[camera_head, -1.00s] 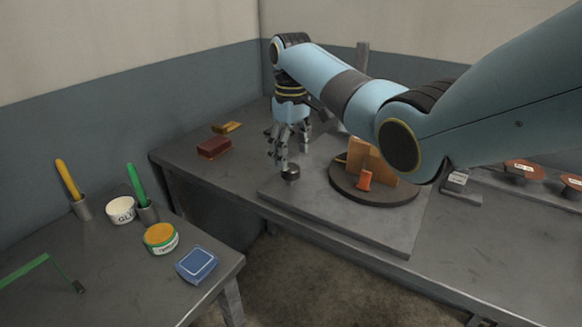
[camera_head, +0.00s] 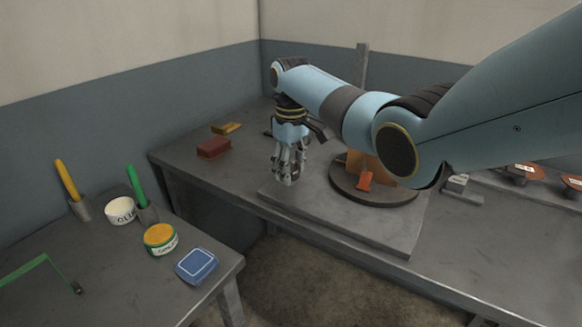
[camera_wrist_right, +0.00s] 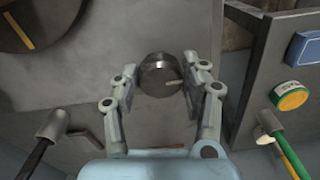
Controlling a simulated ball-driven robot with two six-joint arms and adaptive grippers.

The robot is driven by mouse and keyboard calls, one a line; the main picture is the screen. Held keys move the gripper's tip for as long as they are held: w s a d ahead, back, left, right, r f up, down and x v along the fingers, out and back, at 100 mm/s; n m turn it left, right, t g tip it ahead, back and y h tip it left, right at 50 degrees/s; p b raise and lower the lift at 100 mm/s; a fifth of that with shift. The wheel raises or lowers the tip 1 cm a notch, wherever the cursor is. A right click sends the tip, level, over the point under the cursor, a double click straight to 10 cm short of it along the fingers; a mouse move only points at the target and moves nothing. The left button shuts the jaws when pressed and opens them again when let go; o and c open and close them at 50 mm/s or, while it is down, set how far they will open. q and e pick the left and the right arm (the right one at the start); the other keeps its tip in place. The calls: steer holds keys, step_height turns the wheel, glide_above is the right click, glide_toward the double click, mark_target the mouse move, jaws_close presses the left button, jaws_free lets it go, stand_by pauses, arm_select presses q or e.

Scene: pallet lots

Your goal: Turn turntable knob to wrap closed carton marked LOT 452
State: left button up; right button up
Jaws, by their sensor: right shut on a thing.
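The turntable (camera_head: 345,188) is a dark disc on a grey base plate (camera_head: 330,220); its edge also shows in the wrist view (camera_wrist_right: 40,12) with a yellow stripe. A brown carton (camera_head: 378,168) stands on it, partly hidden by my right arm, with an orange piece (camera_head: 364,181) at its front. I cannot read a lot mark on it. The round metal knob (camera_wrist_right: 158,75) sits on the plate's left part. My right gripper (camera_head: 286,180) points down over it, shut on it with one finger on each side. In the head view the fingers hide the knob. My left gripper is out of view.
A dark red block (camera_head: 214,147) and a yellow block (camera_head: 227,128) lie left of the plate. A post (camera_head: 362,60) rises behind. The near-left table holds a blue box (camera_head: 197,265), an orange-topped tin (camera_head: 160,238), a white cup (camera_head: 119,211) and pen holders.

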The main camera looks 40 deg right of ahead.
steer(key=shift+c, duration=0.6)
steer(key=shift+r, duration=0.1)
